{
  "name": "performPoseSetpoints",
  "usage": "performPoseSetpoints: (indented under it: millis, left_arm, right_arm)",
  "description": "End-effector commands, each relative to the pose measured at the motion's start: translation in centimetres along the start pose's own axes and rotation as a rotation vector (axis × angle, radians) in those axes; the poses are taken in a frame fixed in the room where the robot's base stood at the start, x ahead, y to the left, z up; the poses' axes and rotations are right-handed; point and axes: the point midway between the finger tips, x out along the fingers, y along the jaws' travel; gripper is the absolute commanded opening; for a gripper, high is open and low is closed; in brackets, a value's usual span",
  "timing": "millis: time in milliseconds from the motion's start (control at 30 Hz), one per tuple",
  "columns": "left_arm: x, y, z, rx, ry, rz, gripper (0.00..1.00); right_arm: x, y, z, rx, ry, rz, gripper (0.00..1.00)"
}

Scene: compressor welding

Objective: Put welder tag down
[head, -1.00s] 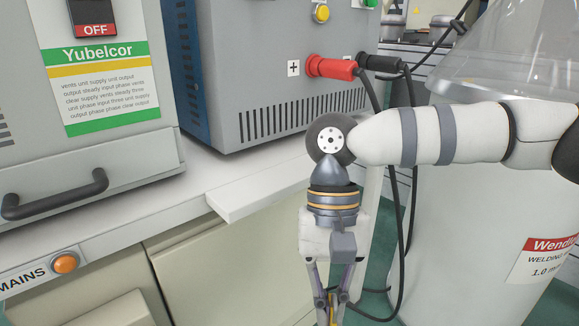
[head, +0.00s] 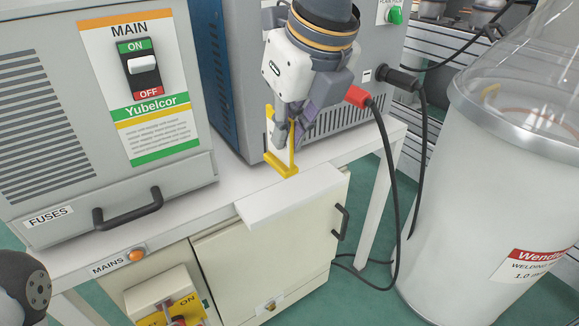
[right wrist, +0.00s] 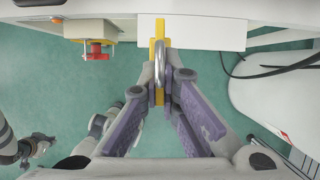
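The yellow welder tag (head: 281,166) has an upright part and a flat bar at its foot. In the head view it is at the benchtop, just behind the white pull-out board. I cannot tell whether its foot touches the surface. My right gripper (head: 290,138) comes from above with its fingers around the upright part. In the right wrist view the tag (right wrist: 159,30) and a metal shackle show between the purple finger pads (right wrist: 160,92), which are closed on it. Only a joint of my left arm shows at the lower left of the head view; its gripper is not seen there.
The grey Yubelcor unit (head: 60,100) stands left on the bench, and a blue-grey cabinet (head: 228,90) stands close behind my gripper. Black cables (head: 393,190) hang at the right beside a large white drum (head: 470,200). The white board (head: 290,198) is bare.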

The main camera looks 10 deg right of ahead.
Motion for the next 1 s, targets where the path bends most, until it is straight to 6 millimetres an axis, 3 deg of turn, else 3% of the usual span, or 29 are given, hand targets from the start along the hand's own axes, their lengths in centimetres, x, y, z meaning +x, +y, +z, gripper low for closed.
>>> performPoseSetpoints:
  millis: [300,433,700,833,1000]
  left_arm:
    - [1.2,0.0,0.3,0.001,-0.023,-0.001,0.0]
    - [1.8,0.0,0.4,0.002,-0.035,-0.002,0.0]
    - [2.2,0.0,0.5,0.002,-0.043,-0.002,0.0]
    - [2.6,-0.1,0.6,0.002,-0.05,-0.003,0.0]
    - [2.6,-0.1,0.6,0.002,-0.049,-0.003,0.0]
  right_arm:
    - [6.1,-7.2,3.1,0.031,0.012,-0.003,0.0]
    - [9.5,-9.2,3.2,0.025,0.014,-0.004,0.0]
    - [12.5,-11.1,3.6,0.023,0.01,-0.004,0.0]
    - [14.9,-11.2,2.6,0.02,0.013,-0.003,0.0]
    - [15.2,-11.2,2.5,0.021,0.007,-0.004,0.0]
